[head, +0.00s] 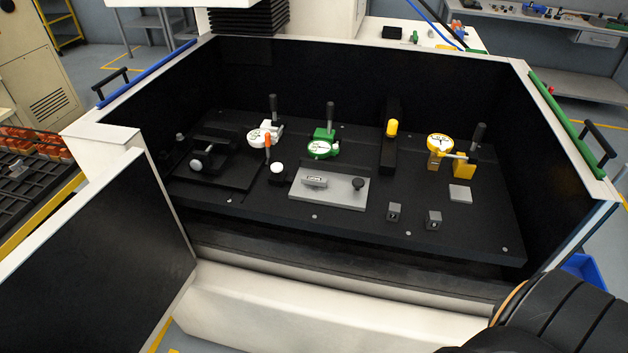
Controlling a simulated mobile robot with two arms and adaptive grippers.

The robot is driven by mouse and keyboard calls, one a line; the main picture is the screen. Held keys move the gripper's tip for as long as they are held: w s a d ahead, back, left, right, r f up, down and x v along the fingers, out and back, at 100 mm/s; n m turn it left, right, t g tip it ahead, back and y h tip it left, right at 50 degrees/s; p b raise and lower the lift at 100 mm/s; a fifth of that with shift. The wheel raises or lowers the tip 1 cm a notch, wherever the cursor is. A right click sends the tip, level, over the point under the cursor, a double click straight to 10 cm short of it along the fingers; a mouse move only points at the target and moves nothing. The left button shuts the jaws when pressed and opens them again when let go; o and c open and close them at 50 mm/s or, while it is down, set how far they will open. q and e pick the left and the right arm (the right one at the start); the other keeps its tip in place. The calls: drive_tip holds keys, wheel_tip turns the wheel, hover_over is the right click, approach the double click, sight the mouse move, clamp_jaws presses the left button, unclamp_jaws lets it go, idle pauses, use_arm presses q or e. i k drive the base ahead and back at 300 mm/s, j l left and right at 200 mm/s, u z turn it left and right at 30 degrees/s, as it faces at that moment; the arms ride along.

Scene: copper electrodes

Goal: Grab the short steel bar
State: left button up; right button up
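A short grey metal bar (315,181) with a small dark label lies on the left part of a flat grey plate (330,199). It looks like the short steel bar. The plate lies near the front middle of the black work table (270,211), and a black knob (358,184) stands on its right part. Neither of my grippers is in view. Only a dark rounded part, probably of my own arm, shows at the lower right corner, well apart from the bar.
Two small grey blocks (394,211) (433,219) and a flat grey square (460,193) lie right of the plate. White (259,137), green (321,148) and yellow (440,145) dial gauges stand behind. A black fixture (205,159) is at left. Black walls surround the table; the front is partly open.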

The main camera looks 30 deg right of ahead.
sight(305, 179)
drive_tip(key=z, duration=0.7)
